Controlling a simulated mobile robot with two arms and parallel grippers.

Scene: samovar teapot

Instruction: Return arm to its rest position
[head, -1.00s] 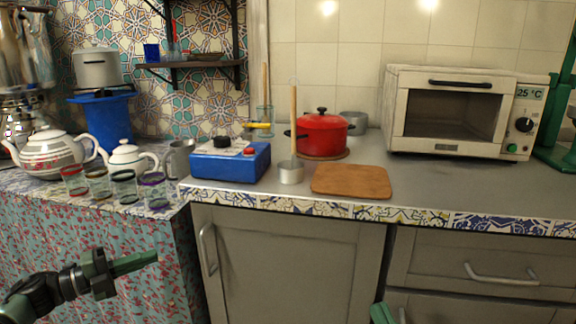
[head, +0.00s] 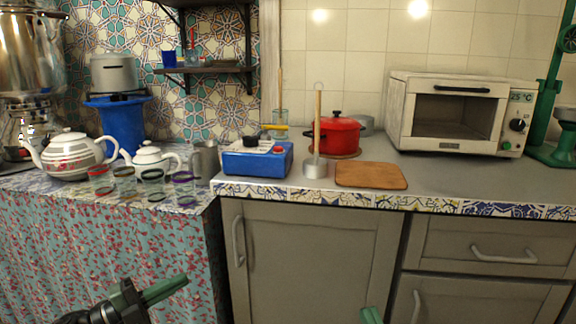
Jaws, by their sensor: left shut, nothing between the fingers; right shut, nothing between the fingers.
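My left gripper (head: 165,289) is low at the left, in front of the flowered curtain and below the counter edge. Its green fingers are together and hold nothing. My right gripper (head: 371,315) shows only as a green tip at the bottom edge, in front of the grey cabinet; most of it is out of frame. Both grippers are apart from everything on the counter. The large striped teapot (head: 72,157) and the small white teapot (head: 150,158) stand upright on the patterned counter at the left. The samovar (head: 28,60) is at the far left, partly cut off.
Several glasses (head: 152,184) stand near the left counter's front edge. A blue stove (head: 257,162), a ladle (head: 315,168), a red pot (head: 337,135), a wooden board (head: 370,175) and a toaster oven (head: 459,112) are on the grey counter. Cabinet handles (head: 504,255) stick out below.

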